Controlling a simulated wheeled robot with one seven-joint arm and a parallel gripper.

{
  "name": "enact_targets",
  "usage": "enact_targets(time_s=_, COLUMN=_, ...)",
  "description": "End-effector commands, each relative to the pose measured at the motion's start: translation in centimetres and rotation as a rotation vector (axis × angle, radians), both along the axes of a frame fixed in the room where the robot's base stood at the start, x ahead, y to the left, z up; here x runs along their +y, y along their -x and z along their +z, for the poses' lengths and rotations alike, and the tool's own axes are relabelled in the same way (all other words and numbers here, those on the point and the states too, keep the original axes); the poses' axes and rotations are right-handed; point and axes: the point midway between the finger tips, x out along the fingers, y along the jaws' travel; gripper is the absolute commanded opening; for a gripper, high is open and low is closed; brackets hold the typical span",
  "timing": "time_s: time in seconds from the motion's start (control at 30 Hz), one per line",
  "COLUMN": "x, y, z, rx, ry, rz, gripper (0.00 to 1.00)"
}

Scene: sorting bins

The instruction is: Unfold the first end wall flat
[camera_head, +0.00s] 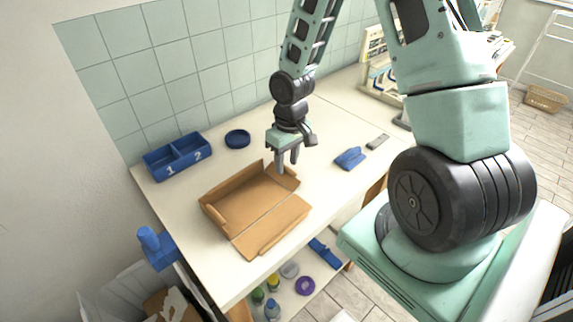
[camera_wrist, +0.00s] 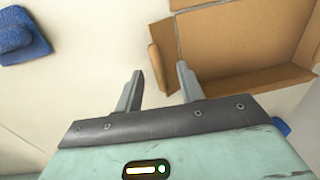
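An open cardboard box (camera_head: 250,211) lies on the white table in the head view, with low brown walls and flaps around a flat floor. One wall at its near right side appears folded out flat. In the wrist view the cardboard (camera_wrist: 245,85) fills the upper right, with a short upright flap (camera_wrist: 160,65) near the fingertips. My gripper (camera_head: 287,168) is above the box's far right corner in the head view. I cannot tell whether a finger touches the cardboard.
A blue two-compartment bin (camera_head: 178,157) marked 1 and 2 and a round blue dish (camera_head: 237,139) stand along the tiled wall. A blue object (camera_head: 350,158) and a grey one (camera_head: 377,142) lie to the right. The table between them and the box is clear.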

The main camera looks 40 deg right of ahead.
Motion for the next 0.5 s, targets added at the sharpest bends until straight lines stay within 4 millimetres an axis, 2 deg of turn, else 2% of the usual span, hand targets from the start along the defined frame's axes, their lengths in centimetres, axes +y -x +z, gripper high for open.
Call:
enact_targets(time_s=0.2, x=0.1, y=0.0, z=-1.5, rx=-0.001, ry=0.000, rz=0.001, gripper=0.38)
enact_targets(time_s=0.47, x=0.1, y=0.0, z=-1.7, rx=-0.001, ry=0.001, rz=0.001, gripper=0.38)
enact_targets(time_s=0.5, x=0.1, y=0.0, z=-1.7, rx=-0.001, ry=0.001, rz=0.000, gripper=0.36)
